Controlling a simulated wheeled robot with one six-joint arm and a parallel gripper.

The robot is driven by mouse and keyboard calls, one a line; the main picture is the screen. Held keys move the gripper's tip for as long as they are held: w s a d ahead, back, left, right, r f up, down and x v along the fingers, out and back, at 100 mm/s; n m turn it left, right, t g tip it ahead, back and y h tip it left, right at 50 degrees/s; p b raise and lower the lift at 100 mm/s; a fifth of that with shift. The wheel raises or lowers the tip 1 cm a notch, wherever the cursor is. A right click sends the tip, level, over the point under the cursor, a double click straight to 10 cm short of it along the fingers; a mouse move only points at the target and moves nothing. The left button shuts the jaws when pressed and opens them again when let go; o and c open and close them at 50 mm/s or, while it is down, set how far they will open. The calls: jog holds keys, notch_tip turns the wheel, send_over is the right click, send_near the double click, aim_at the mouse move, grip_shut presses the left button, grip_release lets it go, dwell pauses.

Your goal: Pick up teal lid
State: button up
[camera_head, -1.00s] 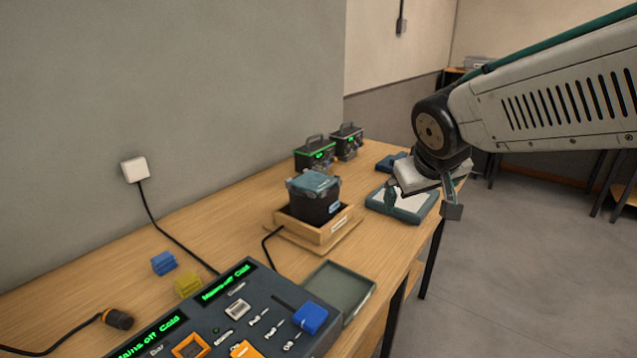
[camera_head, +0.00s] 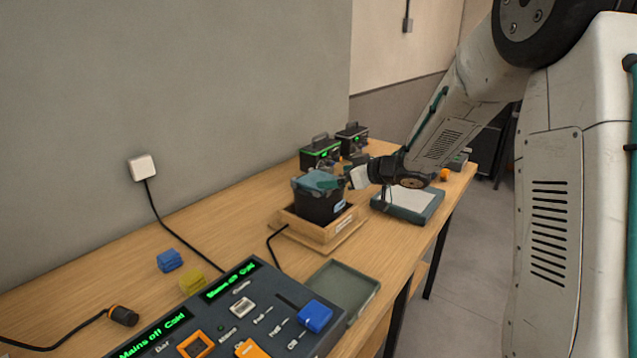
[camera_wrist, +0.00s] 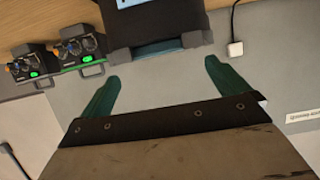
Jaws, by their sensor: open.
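The teal lid (camera_head: 311,181) sits on top of a dark bin (camera_head: 318,207) that stands in a wooden tray. In the wrist view the lid (camera_wrist: 160,48) appears as a dark teal band with black corners at the top. My gripper (camera_head: 338,180) is at the lid's right side in the head view, at about lid height. In the wrist view my gripper (camera_wrist: 162,72) is open, its two teal fingers spread towards the two ends of the lid's near edge. Nothing is held between them. I cannot tell whether the fingers touch the lid.
The wooden tray (camera_head: 320,231) surrounds the bin's base. Two black boxes with green displays (camera_head: 320,152) stand behind. A white-topped flat tray (camera_head: 407,205) lies below my arm. A control desk (camera_head: 235,325) and an empty grey-green tray (camera_head: 343,287) are in front.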

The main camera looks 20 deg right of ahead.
aim_at(316, 178)
jog(key=x, duration=0.6)
jog(key=shift+w+a, duration=0.1)
jog(key=shift+a, duration=0.2)
jog(key=c, duration=0.7)
